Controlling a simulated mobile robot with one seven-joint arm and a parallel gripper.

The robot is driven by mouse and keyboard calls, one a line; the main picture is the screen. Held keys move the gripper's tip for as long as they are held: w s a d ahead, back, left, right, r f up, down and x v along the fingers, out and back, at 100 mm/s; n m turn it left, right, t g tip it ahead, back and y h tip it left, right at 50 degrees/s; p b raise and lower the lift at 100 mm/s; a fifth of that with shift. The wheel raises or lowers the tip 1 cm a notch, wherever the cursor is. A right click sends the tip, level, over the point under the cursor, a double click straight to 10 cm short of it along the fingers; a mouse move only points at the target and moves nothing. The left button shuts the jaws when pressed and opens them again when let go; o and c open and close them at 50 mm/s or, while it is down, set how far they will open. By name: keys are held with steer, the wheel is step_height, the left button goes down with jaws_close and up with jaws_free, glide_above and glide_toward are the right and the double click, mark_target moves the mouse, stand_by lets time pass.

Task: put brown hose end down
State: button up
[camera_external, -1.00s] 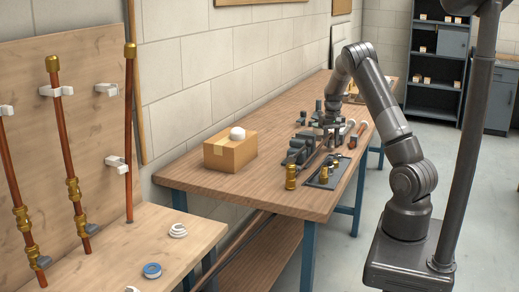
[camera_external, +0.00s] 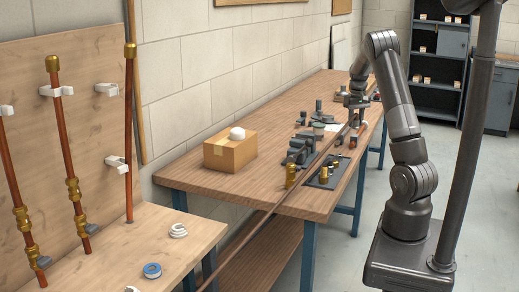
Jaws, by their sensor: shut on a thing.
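The brown hose (camera_external: 262,220) shows as a long, thin, straight brown line. It runs from the bottom edge of the picture, past the near edge of the workbench, and up across the bench top to my gripper. My gripper (camera_external: 353,122) is over the far right part of the bench, pointing down. It is shut on the end of the hose. The fingertips are small and partly hidden, so the exact grip and the height above the bench cannot be told.
The workbench (camera_external: 215,186) holds a cardboard box (camera_external: 230,152) with a white object on top, a grey vise-like tool (camera_external: 299,150), and a dark tray (camera_external: 328,172) with brass fittings. Several small parts stand near my gripper. Bare wood lies left of the hose.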

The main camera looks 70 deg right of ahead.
steer(key=w+a, duration=0.3)
steer(key=w, duration=1.1)
steer(key=w+a, duration=0.2)
steer(key=w, duration=1.2)
steer(key=w+a+f, duration=0.2)
steer(key=w, duration=0.1)
steer(key=w+a+f, duration=0.2)
steer(key=w+a, duration=0.1)
steer(key=w, duration=0.1)
steer(key=w+a+f, duration=0.2)
steer(key=w, duration=0.2)
steer(key=shift+w+a+f, duration=0.15)
steer(key=shift+w+f, duration=0.05)
steer(key=shift+f, duration=0.15)
steer(key=shift+w+a+f, duration=0.2)
steer(key=shift+w+f, duration=0.05)
steer(key=shift+f, duration=1.9)
steer(key=o, duration=1)
steer(key=shift+f, duration=0.1)
